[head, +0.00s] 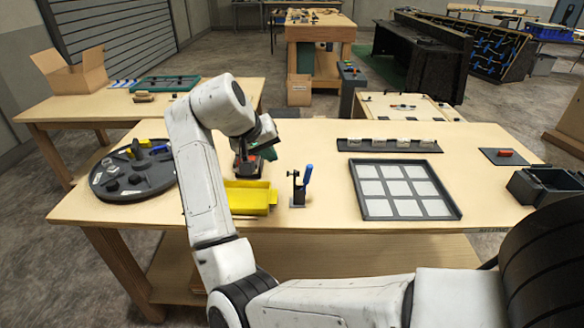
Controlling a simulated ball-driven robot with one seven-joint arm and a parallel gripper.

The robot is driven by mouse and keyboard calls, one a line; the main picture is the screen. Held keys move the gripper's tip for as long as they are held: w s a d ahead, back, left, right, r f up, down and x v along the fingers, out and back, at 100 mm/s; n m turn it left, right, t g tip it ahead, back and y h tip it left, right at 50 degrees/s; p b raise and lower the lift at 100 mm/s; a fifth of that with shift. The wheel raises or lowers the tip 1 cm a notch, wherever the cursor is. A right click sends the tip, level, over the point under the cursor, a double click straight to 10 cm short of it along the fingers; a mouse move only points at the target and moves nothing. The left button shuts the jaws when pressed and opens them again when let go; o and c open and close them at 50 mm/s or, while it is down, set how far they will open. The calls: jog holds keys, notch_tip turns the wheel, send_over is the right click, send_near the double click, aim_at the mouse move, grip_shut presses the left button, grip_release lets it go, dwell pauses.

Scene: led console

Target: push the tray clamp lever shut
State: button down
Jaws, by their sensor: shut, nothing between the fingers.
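The tray clamp (298,190) stands on the table just right of the yellow tray (245,197). Its lever has a blue handle (307,174) that points up, leaning slightly right. My gripper (243,152) hangs beyond the tray, left of the clamp and apart from the lever. It looks small and dark, its fingers are hard to make out, and it is shut and empty. My white forearm covers the tray's left end.
A black round board (132,188) with dark parts lies at the left. A framed panel of pale squares (403,207) lies right of the clamp. A dark strip (389,145) lies behind it, and a black bin (546,186) stands at the right. Bare table surrounds the clamp's front and right.

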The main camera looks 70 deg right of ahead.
jog(key=p, duration=0.1)
send_near(308, 179)
jog(key=w+f, duration=0.3)
jog(key=w, duration=0.1)
jog(key=shift+s+d+f+p, duration=0.25)
jog(key=shift+s+d, duration=0.4)
jog(key=shift+d, duration=0.2)
jog(key=shift+s+d+f+p, duration=0.1)
jog(key=shift+s+d+p, duration=0.15)
jog(key=shift+s+d, duration=0.55)
jog(key=shift+d, duration=0.1)
